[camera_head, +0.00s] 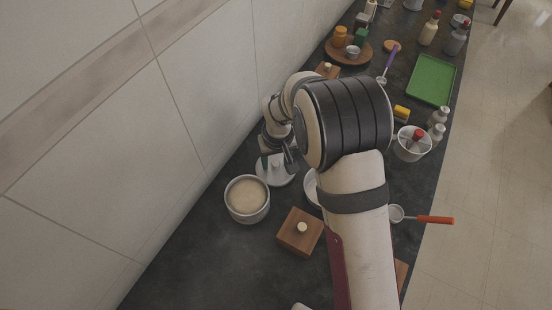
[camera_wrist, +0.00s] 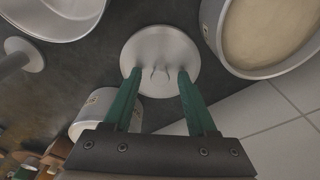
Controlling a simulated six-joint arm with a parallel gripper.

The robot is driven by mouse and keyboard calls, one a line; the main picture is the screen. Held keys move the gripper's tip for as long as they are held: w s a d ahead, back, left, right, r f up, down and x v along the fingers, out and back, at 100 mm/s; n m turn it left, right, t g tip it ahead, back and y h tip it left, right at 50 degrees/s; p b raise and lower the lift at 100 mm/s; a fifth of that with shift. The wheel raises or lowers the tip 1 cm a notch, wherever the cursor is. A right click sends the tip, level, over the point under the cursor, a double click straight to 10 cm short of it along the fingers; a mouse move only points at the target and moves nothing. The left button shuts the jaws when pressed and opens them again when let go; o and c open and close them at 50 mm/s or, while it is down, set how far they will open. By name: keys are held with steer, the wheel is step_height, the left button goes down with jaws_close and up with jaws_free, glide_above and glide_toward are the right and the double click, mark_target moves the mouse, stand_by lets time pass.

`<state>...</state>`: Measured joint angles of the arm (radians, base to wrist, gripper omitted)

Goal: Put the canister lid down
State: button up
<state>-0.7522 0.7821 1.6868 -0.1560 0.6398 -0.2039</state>
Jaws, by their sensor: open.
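The steel canister lid (camera_head: 270,179) lies knob up on the dark counter, beside an open steel canister (camera_head: 230,206) filled with something beige. In the wrist view the round lid (camera_wrist: 160,42) is below my gripper, and the canister (camera_wrist: 211,22) is at the upper right. My gripper (camera_wrist: 159,74) is open, its two green fingers apart over the lid, one on each side of the faint knob. Whether a finger touches the knob I cannot tell. In the head view my gripper (camera_head: 285,158) is just above the lid, partly hidden by my arm.
A wooden box with a pale knob (camera_head: 299,240) stands in front of the canister. Another steel canister (camera_wrist: 92,108) is close by at the lower left of the wrist view. The tiled wall (camera_head: 190,110) runs along the left. A green tray (camera_head: 432,80) lies farther back.

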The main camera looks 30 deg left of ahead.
mark_target(277, 173)
step_height(277, 173, up, 12)
steer(key=s+d, duration=0.1)
steer(key=s+d+r+m, duration=0.2)
steer(key=d+r+m, duration=0.1)
steer(key=d, duration=0.5)
steer(key=s+d+r+m, duration=0.2)
steer(key=d+r+m, duration=0.15)
steer(key=d, duration=0.35)
steer(key=s+d+m+g, duration=0.1)
steer(key=s+d+m, duration=0.7)
steer(key=s+d, duration=0.4)
steer(key=s, duration=0.3)
steer(key=shift+s+r+y, duration=0.25)
steer(key=shift+s+y, duration=0.05)
steer(key=shift+y, duration=0.1)
